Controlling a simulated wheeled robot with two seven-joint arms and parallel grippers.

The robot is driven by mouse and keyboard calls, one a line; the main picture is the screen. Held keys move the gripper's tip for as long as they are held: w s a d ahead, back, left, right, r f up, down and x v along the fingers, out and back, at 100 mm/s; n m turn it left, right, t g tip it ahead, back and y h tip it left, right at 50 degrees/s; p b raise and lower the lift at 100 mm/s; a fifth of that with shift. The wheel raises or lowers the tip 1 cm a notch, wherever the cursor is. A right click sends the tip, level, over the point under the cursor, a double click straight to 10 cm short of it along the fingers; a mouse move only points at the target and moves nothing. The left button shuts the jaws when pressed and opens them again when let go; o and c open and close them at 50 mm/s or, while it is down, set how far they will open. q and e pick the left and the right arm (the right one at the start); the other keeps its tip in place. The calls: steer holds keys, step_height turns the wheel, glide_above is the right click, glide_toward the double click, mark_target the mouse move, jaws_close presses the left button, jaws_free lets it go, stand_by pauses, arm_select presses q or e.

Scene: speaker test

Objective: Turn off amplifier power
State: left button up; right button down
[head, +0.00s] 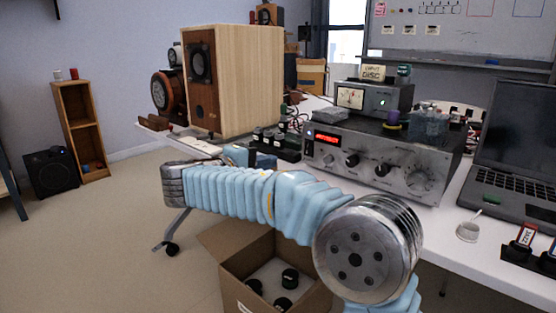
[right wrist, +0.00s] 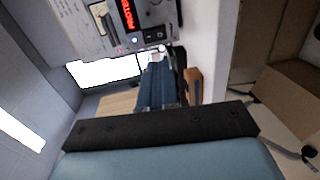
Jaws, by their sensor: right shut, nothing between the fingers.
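The silver amplifier (head: 385,160) stands on the white table, with its red display (head: 326,138) lit. In the right wrist view the amplifier's faceplate (right wrist: 95,28) fills the top, with the lit display (right wrist: 127,15), a small blue light (right wrist: 134,40) and small dark switches (right wrist: 153,36) near its edge. My right gripper (head: 265,160) is partly hidden behind my forearm, left of the amplifier. In the right wrist view the right gripper (right wrist: 162,55) is shut and empty, pointing toward the switch end of the panel; contact cannot be told. My left gripper is not in view.
A smaller metered unit (head: 372,97) sits on the amplifier. A wooden speaker (head: 245,80) stands behind on the left, a laptop (head: 515,145) on the right. Small bottles (head: 268,136) crowd the table left of the amplifier. An open cardboard box (head: 235,262) lies below my arm.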

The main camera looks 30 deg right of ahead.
mark_target(307, 152)
steer(key=x, duration=1.2)
steer(key=shift+w+d, duration=0.1)
steer(key=shift+d, duration=0.1)
